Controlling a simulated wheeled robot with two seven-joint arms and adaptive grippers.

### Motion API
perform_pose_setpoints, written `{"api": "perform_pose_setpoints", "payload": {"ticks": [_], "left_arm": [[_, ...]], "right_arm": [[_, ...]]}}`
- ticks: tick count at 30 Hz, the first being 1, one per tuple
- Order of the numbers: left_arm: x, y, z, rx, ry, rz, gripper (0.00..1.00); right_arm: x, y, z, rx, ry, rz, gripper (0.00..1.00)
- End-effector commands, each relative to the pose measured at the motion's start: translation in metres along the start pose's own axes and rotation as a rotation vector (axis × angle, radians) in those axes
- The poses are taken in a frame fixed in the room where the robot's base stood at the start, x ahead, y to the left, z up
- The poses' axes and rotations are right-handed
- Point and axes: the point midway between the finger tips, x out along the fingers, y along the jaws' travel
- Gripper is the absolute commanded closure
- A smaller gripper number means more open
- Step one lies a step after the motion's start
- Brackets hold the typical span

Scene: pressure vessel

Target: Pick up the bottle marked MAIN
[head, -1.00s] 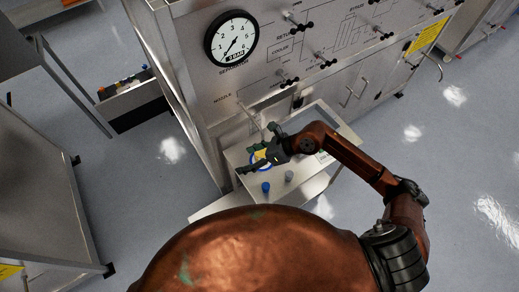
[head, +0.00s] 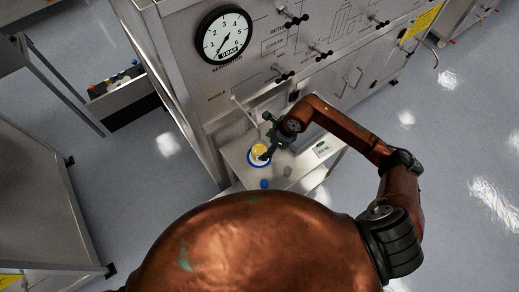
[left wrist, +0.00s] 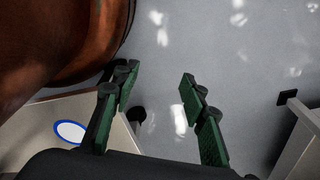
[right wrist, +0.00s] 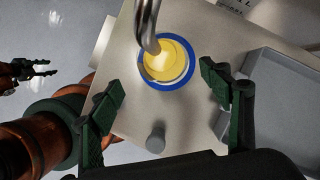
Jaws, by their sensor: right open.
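No MAIN marking is readable on anything here. A yellow round thing (head: 259,150), perhaps a bottle seen from above, stands within a blue ring (head: 256,164) on the metal shelf. Both also show in the right wrist view, the yellow thing (right wrist: 168,62) under a curved metal pipe. A blue-topped object (head: 264,184) and a grey cylinder (head: 287,171) stand nearer me; the cylinder also shows in the right wrist view (right wrist: 156,138). My right gripper (head: 265,137) is open and empty beside the yellow thing. My left gripper (left wrist: 156,78) is open and empty over the floor.
The panel with a pressure gauge (head: 224,34) and black-knobbed valves rises behind the shelf. The curved pipe (right wrist: 148,25) reaches close to the yellow thing. A grey tray (right wrist: 275,95) lies to its right. A blue-rimmed white disc (left wrist: 70,131) shows in the left wrist view.

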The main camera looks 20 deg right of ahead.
Motion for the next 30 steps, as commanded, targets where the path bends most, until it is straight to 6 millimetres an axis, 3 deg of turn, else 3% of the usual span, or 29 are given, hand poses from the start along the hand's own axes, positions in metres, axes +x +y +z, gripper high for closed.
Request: {"api": "perform_pose_setpoints", "payload": {"ticks": [13, 21, 30], "left_arm": [[-0.011, 0.001, 0.017, -0.004, -0.021, 0.001, 0.6], [-0.011, 0.001, 0.012, -0.002, -0.016, 0.001, 0.6], [-0.011, 0.0, 0.008, -0.002, -0.011, 0.001, 0.6]], "right_arm": [[0.053, -0.007, 0.006, -0.001, -0.001, 0.002, 0.29], [0.056, -0.007, 0.005, 0.0, -0.001, 0.0, 0.29], [0.056, -0.007, 0.005, 0.0, -0.002, 0.0, 0.49]]}}
